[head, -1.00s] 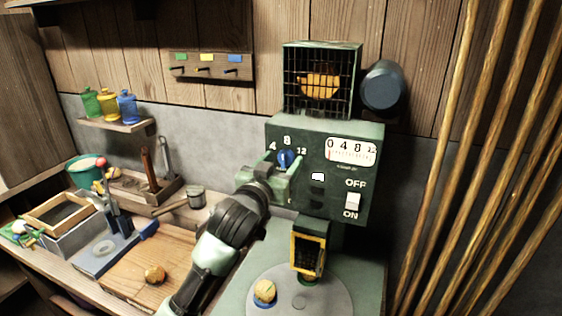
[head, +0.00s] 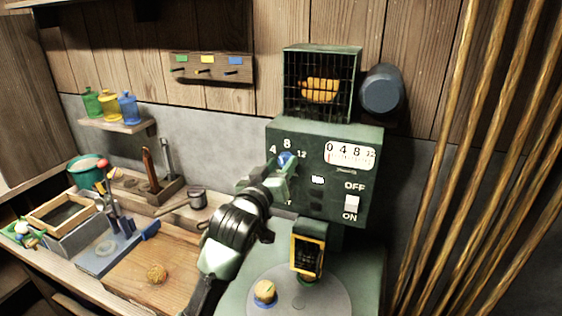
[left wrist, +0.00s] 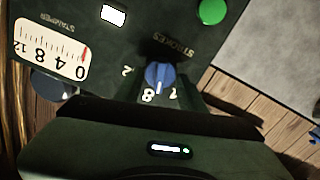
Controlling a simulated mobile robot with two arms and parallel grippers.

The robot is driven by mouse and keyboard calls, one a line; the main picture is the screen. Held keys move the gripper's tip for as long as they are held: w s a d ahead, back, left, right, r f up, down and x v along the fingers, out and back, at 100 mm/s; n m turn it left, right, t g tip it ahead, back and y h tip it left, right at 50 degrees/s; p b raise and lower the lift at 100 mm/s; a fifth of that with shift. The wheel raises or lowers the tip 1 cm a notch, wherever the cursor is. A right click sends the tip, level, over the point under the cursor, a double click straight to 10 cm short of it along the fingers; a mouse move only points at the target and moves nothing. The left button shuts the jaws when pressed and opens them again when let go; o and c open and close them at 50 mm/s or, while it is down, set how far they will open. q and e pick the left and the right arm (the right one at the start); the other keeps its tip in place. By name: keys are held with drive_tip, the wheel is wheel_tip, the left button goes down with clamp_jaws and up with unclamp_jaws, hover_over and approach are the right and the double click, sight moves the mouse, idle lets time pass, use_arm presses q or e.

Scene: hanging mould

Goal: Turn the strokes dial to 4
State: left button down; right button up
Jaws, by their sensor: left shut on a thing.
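The blue strokes dial (head: 286,157) is on the front of the green machine (head: 300,135), with 4, 8 and 12 around it. It also shows in the left wrist view (left wrist: 160,76), where the picture is turned nearly upside down. There its pale pointer mark appears to lie between 8 and 4; the 4 is partly hidden. My left gripper (head: 278,172) reaches up to the panel from below and is shut on the dial. Its fingers cover part of the dial in the head view. My right gripper is not in view.
Right of the dial are a white gauge (head: 350,154) and an OFF/ON switch (head: 351,203). Below are a yellow-framed mould (head: 308,255) and a round plate (head: 325,295). A wooden board (head: 140,280) and tools lie left. Poles (head: 450,150) stand at the right.

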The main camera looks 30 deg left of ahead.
use_arm(q)
drive_tip(key=n+p, duration=0.3)
drive_tip(key=n, duration=0.1)
drive_tip(key=shift+r+n, duration=0.1)
drive_tip(key=shift+n, duration=0.2)
drive_tip(key=shift+a+n+p, duration=0.1)
drive_tip(key=shift+n+p, duration=1.35)
drive_tip(key=shift+n, duration=0.55)
drive_tip(key=shift+f, duration=0.2)
drive_tip(key=c, duration=0.9)
unclamp_jaws()
drive_tip(key=shift+s, duration=0.1)
drive_tip(key=shift+s+f, duration=0.1)
drive_tip(key=shift+s, duration=0.15)
drive_tip(key=b+v, duration=0.2)
drive_tip(key=v, duration=0.5)
drive_tip(key=shift+s, duration=0.1)
